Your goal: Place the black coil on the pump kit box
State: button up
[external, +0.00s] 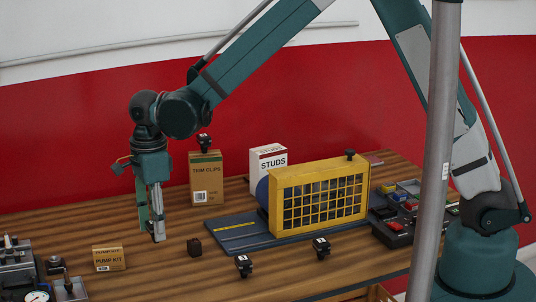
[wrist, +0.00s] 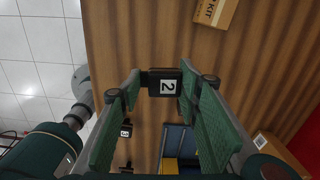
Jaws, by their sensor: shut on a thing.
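My gripper (external: 156,236) points down above the table, between the pump kit box and the dark cube. In the wrist view its two green-padded fingers are shut on a small black coil (wrist: 165,84) with a white label marked 2. The external view does not show the held coil clearly; the fingers seem to hide it. The pump kit box (external: 109,258) is a small tan carton on the table, left of the gripper and apart from it. Part of it shows at the top right of the wrist view (wrist: 215,11).
A dark cube (external: 194,247) and labelled black parts (external: 244,266) (external: 321,248) stand on the table (external: 150,278). Behind are the trim clips box (external: 206,180), the studs box (external: 267,158) and a yellow caged unit (external: 320,194). Metal equipment (external: 15,265) stands at the far left.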

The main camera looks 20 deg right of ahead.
notch_tip(320, 180, up, 6)
jog(key=p, duration=0.3)
send_over(108, 248)
jog(key=shift+s+a+f+m, duration=0.1)
jog(key=shift+f+m, duration=0.05)
jog(key=shift+m, duration=0.25)
jog(key=shift+f, duration=0.1)
jog(key=shift+f+p, duration=0.3)
jog(key=shift+f, duration=2.75)
jog(key=shift+f, duration=0.1)
jog(key=shift+f, duration=1.75)
jog(key=shift+f, duration=0.15)
